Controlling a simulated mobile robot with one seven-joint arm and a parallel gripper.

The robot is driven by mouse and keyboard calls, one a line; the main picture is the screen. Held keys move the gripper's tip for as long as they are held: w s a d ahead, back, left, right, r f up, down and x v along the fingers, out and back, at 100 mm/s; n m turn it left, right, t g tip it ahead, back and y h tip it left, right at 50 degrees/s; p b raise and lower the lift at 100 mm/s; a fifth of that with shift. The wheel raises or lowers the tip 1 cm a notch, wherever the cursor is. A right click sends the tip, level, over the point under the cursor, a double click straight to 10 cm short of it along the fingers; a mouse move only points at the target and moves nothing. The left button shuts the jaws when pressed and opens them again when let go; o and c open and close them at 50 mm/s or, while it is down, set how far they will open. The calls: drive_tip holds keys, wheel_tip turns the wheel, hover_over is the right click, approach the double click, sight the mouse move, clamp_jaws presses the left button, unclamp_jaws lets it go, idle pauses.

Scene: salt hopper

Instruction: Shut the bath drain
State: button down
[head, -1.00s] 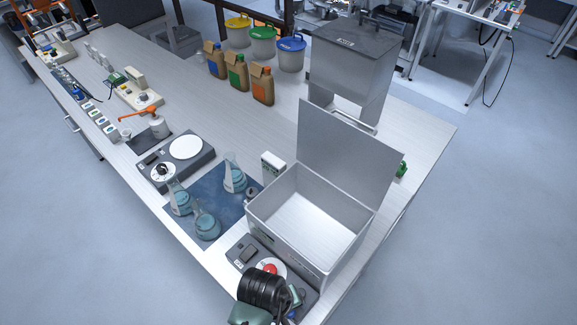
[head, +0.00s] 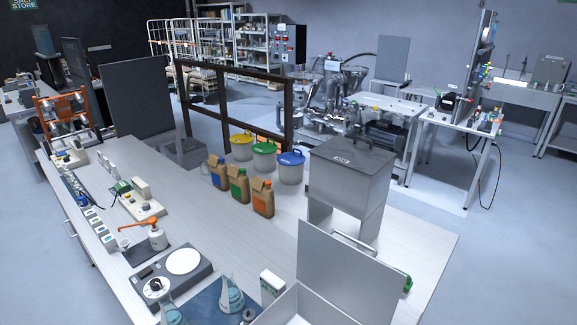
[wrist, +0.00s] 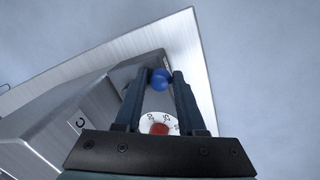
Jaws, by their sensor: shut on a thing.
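The bath (head: 320,308) is a grey metal box at the bottom of the head view, its lid (head: 345,275) standing open. Most of the box is cut off by the frame. A small green part (head: 407,284) shows beside the lid. In the wrist view, my gripper (wrist: 161,80) is shut on a round blue knob (wrist: 160,79), held between its fingertips. A white dial with a red centre (wrist: 159,128) lies below, seen between the fingers. A metal wall, likely the bath's, is at left. My gripper is outside the head view. I cannot tell whether the drain is open.
A grey metal hopper (head: 350,178) on legs stands behind the bath. Several brown bottles and lidded buckets stand at the bench's back. Flasks (head: 230,295) on a blue mat and a stirrer plate (head: 183,262) are left of the bath. The bench (head: 200,222) has clear room mid-length.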

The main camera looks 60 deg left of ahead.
drive_tip(key=shift+a+r+p, duration=0.2)
drive_tip(key=shift+a+p, duration=0.1)
drive_tip(key=shift+p, duration=0.15)
drive_tip(key=shift+a+f+m, duration=0.1)
drive_tip(key=shift+m, duration=0.3)
drive_tip(key=shift+c, duration=2.4)
unclamp_jaws()
wheel_tip(320, 180, up, 13)
drive_tip(key=s+b, duration=0.1)
drive_tip(key=s, duration=0.1)
drive_tip(key=shift+s+a+f, duration=0.2)
drive_tip(key=shift+a, duration=0.15)
